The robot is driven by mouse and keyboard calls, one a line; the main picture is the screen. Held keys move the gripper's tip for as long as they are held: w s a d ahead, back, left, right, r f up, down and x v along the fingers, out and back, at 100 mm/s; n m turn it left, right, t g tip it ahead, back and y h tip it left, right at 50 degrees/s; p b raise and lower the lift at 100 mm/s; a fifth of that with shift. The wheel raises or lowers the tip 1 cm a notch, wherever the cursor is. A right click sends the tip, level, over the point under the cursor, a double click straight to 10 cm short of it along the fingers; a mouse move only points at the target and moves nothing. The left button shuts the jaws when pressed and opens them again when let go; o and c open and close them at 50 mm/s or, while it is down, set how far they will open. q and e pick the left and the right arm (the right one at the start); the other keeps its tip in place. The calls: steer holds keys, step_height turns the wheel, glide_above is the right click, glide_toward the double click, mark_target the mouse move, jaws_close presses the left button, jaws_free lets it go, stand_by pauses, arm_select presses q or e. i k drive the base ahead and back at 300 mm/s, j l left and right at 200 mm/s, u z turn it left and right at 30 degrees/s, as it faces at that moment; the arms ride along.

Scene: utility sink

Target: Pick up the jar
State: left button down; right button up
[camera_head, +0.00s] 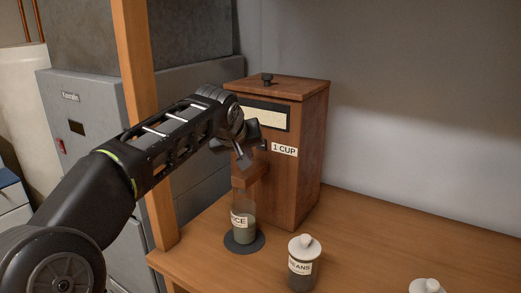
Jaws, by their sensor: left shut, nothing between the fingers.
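A clear jar with a label ending in "ICE" (243,226) stands upright on a dark round pad, under the spout of a wooden dispenser. A second jar, labelled "BEANS" (302,268), with a white knobbed lid, stands nearer on the wooden counter. The white lid of a third jar (427,287) shows at the bottom edge; its body is cut off. My left gripper (243,158) is shut and empty in front of the dispenser, above the first jar and apart from it. My right gripper is not in view.
The tall wooden dispenser (311,150) has a "1 CUP" label and a spout (249,180) just below my left gripper. A wooden post (139,70) rises behind my left arm. The counter (385,240) is clear at right, by the wall.

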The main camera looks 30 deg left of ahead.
mark_target(243, 211)
steer(key=k, duration=1)
